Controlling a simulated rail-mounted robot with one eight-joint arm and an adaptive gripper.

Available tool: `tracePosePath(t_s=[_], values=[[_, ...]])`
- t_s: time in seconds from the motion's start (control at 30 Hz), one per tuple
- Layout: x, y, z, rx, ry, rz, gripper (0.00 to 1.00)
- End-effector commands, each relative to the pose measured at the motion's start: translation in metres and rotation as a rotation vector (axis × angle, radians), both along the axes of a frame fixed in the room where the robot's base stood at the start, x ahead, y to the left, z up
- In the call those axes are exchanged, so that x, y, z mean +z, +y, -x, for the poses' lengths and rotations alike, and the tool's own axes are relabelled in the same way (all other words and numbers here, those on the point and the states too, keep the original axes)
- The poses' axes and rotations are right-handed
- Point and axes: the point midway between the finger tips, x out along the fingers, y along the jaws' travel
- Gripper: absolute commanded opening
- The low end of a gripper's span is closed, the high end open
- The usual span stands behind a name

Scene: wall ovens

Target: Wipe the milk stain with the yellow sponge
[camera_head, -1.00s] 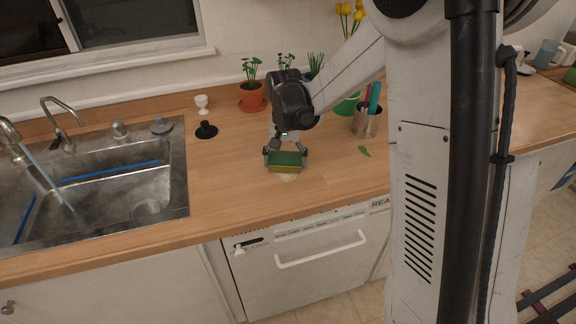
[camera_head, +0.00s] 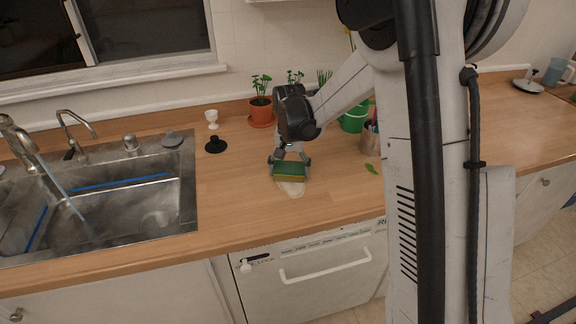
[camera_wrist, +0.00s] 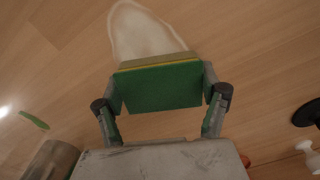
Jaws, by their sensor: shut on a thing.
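The yellow sponge (camera_head: 290,178) has a green scouring face and is held between the fingers of my gripper (camera_head: 289,161). In the wrist view my gripper (camera_wrist: 161,98) is shut on the sponge (camera_wrist: 158,88), with its green side toward the camera and a thin yellow edge beyond. The milk stain (camera_head: 291,188) is a pale patch on the wooden counter at the sponge's front edge. In the wrist view the stain (camera_wrist: 143,32) extends from behind the sponge, which hides part of it. Whether the sponge touches the counter I cannot tell.
A metal sink (camera_head: 110,205) with a running tap lies to the left. A black stopper (camera_head: 215,146), a white egg cup (camera_head: 212,119) and potted plants (camera_head: 261,112) stand behind. A metal utensil cup (camera_head: 370,137) and a green leaf (camera_head: 371,168) are to the right. The counter's front is clear.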

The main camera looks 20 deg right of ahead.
Motion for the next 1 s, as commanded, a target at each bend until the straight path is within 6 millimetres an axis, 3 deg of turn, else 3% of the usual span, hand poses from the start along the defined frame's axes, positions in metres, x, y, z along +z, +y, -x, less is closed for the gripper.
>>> tracePosePath(t_s=[1.0], values=[[0.000,0.001,0.093,0.000,0.001,0.000,0.46]])
